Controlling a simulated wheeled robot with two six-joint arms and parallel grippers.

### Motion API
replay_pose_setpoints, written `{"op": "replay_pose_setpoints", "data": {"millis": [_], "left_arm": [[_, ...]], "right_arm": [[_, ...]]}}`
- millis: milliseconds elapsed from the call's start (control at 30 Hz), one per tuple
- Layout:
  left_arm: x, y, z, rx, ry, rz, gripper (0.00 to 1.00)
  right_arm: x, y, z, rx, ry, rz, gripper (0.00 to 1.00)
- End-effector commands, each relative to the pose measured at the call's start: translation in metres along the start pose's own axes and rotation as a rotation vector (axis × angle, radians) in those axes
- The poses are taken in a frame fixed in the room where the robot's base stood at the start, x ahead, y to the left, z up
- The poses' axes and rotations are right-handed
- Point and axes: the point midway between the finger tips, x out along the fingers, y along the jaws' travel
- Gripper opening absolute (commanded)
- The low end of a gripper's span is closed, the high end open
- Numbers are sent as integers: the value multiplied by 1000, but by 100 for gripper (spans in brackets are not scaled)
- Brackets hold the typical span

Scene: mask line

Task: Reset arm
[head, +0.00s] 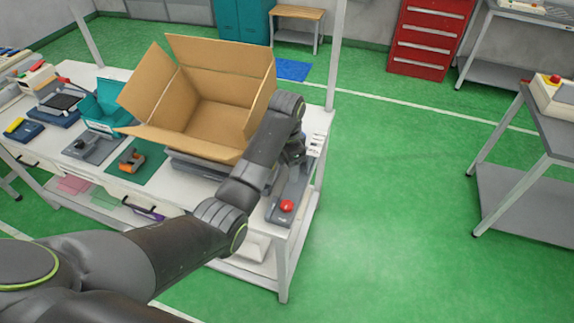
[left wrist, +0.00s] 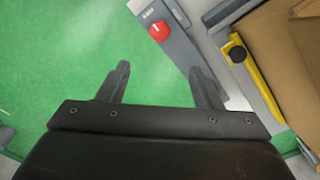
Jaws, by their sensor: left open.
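My left arm (head: 180,250) reaches in from the lower left of the head view and bends up over the right end of the white workbench (head: 255,268). My left gripper (head: 296,152) is beside the open cardboard box (head: 215,112), on its right, and partly hidden behind my arm. In the left wrist view its two fingers (left wrist: 160,88) stand apart with nothing between them. A grey device with a red knob (left wrist: 158,32) lies beyond the fingers, above the green floor. My right gripper does not show.
The red button (head: 286,206) of the grey device sits near the bench's right end. An orange tool (head: 131,161) lies on a green mat (head: 146,174). A grey table (head: 555,115) stands at the right. The green floor (head: 400,200) between is clear.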

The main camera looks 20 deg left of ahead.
Motion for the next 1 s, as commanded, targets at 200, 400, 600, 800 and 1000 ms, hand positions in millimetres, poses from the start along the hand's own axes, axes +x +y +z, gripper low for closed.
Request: {"op": "replay_pose_setpoints", "data": {"millis": [200,400,600,800,1000], "left_arm": [[-1,0,0,0,0,0,59],[0,0,0,0,0,0,59],[14,3,14,-36,8,-5,59],[57,18,70,-187,50,-37,59],[88,46,141,-364,99,-85,59]], "right_arm": [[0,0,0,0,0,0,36],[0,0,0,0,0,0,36],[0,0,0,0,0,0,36],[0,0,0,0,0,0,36],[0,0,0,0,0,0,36]]}}
